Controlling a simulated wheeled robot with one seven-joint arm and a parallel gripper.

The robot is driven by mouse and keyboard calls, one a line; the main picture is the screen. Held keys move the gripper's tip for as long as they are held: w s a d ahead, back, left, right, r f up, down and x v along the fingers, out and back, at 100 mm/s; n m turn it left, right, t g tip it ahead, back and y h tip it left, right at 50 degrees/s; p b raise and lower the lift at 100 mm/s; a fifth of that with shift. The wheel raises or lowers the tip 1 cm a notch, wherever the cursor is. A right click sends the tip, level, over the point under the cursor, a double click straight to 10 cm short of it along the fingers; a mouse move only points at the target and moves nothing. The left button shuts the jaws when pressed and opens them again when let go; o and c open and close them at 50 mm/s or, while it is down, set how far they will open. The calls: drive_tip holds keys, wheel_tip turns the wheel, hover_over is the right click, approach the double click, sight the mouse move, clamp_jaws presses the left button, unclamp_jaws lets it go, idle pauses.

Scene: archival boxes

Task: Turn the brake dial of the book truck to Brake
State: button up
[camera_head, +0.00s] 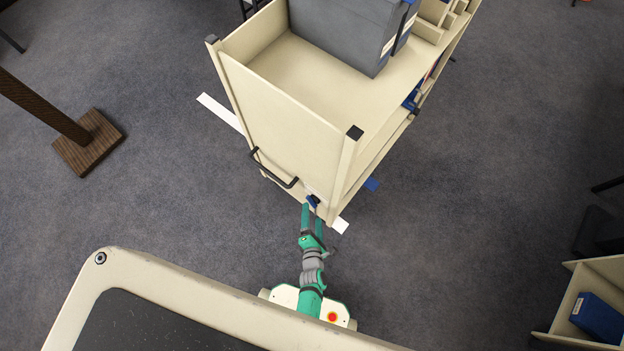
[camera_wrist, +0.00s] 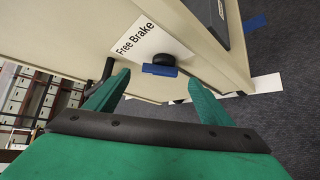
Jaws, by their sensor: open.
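The book truck (camera_head: 285,120) is a cream cart with its end panel facing me. Its brake dial (camera_wrist: 160,71) is a blue bar with a dark round knob, low on that panel; it also shows as a small blue spot in the head view (camera_head: 313,201). A white label (camera_wrist: 150,42) beside it reads "Free Brake"; I cannot tell which word the dial points to. My gripper (camera_wrist: 158,79) is open, its green fingers on either side of the dial's line, apparently short of it. In the head view, my gripper (camera_head: 312,208) is right at the panel's lower corner.
A black handle (camera_head: 272,172) sticks out of the panel just left of the dial. Grey boxes (camera_head: 335,30) stand on the truck's top. White tape strips (camera_head: 341,226) lie on the carpet by the truck. A brown post base (camera_head: 90,143) is at left; floor between is clear.

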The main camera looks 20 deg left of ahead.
sight(312, 203)
drive_tip(key=x, duration=0.5)
drive_tip(key=shift+d, duration=0.15)
drive_tip(key=shift+w+a+f, duration=0.2)
drive_tip(key=shift+w+a, duration=0.1)
drive_tip(key=shift+a, duration=0.1)
drive_tip(key=shift+d, duration=0.1)
drive_tip(key=shift+w, duration=0.1)
drive_tip(key=c, duration=1)
